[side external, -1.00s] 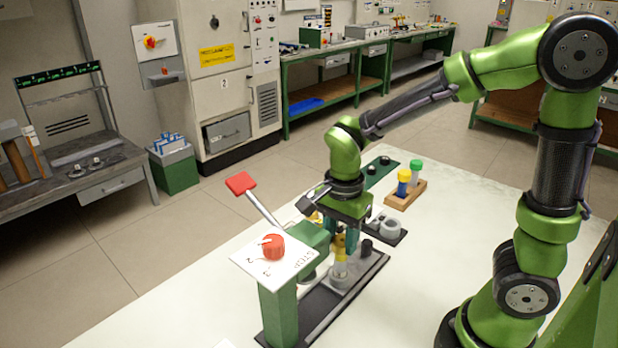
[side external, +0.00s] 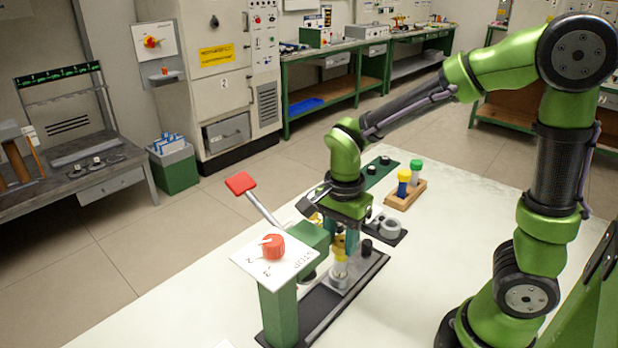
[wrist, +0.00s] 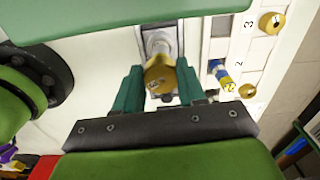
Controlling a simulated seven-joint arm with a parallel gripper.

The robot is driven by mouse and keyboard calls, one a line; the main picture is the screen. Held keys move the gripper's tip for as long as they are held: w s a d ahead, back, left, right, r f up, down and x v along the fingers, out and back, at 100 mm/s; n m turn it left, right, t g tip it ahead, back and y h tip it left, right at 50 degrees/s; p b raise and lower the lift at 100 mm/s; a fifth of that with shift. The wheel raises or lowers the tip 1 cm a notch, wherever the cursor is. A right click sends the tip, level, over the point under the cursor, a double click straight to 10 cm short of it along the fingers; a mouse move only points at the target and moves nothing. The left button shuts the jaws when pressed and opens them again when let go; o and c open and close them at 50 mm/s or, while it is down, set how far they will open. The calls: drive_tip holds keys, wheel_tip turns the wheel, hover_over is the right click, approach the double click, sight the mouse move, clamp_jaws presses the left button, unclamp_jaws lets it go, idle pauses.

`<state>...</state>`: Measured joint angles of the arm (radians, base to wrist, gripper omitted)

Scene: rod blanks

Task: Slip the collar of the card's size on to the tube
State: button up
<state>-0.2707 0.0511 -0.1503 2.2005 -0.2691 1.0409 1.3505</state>
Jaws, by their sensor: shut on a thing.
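My gripper (side external: 344,243) points down over the dark base of the fixture, beside the white plate. It is shut on a yellow piece (wrist: 160,78), whose marked end lies between the two green fingers in the wrist view. I cannot read the mark. A pale and yellow upright piece (side external: 340,267) stands below the fingers in a grey round holder (side external: 339,281). I cannot tell whether it is one piece with the yellow thing in my fingers. A grey collar-like ring (side external: 390,228) sits on a dark mat behind. I cannot identify the card with certainty.
A white plate (side external: 296,262) with a red knob (side external: 273,246) tops a green post left of my gripper. A red-ended lever (side external: 241,183) slants beside it. A wooden rack (side external: 405,196) holds blue-yellow and green-topped pieces. The front table (side external: 400,290) is clear.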

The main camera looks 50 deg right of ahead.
drive_tip(key=shift+f, duration=0.65)
idle(1.3)
drive_tip(key=o, duration=1.4)
drive_tip(key=shift+o, duration=0.2)
drive_tip(key=shift+r, duration=4)
